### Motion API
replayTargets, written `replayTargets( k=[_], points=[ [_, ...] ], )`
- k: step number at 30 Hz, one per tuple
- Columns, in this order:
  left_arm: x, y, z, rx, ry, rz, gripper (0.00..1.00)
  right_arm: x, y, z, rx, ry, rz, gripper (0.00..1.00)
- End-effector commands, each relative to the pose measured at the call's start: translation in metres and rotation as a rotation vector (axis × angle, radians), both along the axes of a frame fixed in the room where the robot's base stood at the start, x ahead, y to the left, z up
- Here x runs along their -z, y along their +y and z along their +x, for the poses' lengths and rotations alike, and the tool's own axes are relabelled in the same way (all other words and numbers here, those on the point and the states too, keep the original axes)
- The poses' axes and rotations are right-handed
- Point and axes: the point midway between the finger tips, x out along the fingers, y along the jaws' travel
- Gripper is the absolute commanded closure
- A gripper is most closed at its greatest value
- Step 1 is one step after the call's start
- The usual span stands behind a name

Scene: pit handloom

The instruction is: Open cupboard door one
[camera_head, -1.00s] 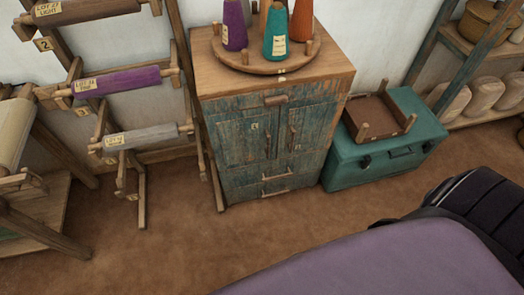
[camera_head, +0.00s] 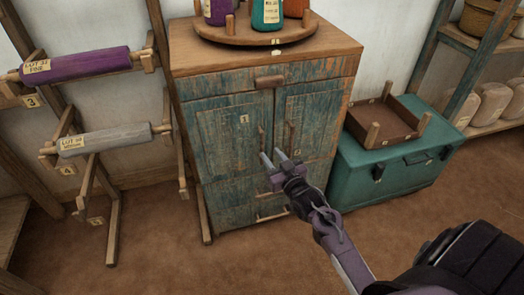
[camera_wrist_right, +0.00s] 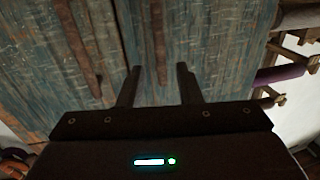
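Cupboard door one (camera_head: 222,145) is the weathered teal left door, labelled 1, and looks shut. Its upright wooden handle (camera_head: 262,139) is near its right edge. My right gripper (camera_head: 273,157) is open and empty, its two fingers apart and pointing at the cupboard front close to the lower end of that handle. In the right wrist view my gripper (camera_wrist_right: 159,75) shows open, with one wooden handle (camera_wrist_right: 156,35) beyond and between the fingertips and another (camera_wrist_right: 78,50) to the left. Contact with the handle cannot be told. My left gripper is not in view.
Door two (camera_head: 310,120) with its own handle (camera_head: 291,136) adjoins on the right. A drawer (camera_head: 250,82) is above the doors. A yarn rack (camera_head: 110,205) stands left, and a teal chest (camera_head: 385,172) bearing a brown wooden tray stands right. The floor in front is bare.

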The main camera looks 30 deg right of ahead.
Motion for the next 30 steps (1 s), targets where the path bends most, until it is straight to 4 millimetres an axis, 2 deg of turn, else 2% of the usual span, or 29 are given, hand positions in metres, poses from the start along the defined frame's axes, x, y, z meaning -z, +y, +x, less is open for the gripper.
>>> replayTargets(
  k=[6,12,16,24,30],
  points=[
    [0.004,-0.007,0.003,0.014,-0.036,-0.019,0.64,0.0,-0.001,0.036,-0.001,0.0,0.0,0.68],
    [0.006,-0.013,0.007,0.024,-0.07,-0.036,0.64,0.001,-0.002,0.062,-0.001,0.002,-0.001,0.68],
    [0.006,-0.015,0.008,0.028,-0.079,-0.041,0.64,0.0,-0.002,0.069,-0.001,0.004,-0.001,0.68],
    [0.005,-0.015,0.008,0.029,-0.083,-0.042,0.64,0.001,-0.002,0.07,0.0,0.005,-0.001,0.68],
    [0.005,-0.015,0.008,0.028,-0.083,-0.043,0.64,0.001,-0.002,0.07,0.0,0.005,-0.001,0.95]
  ],
)
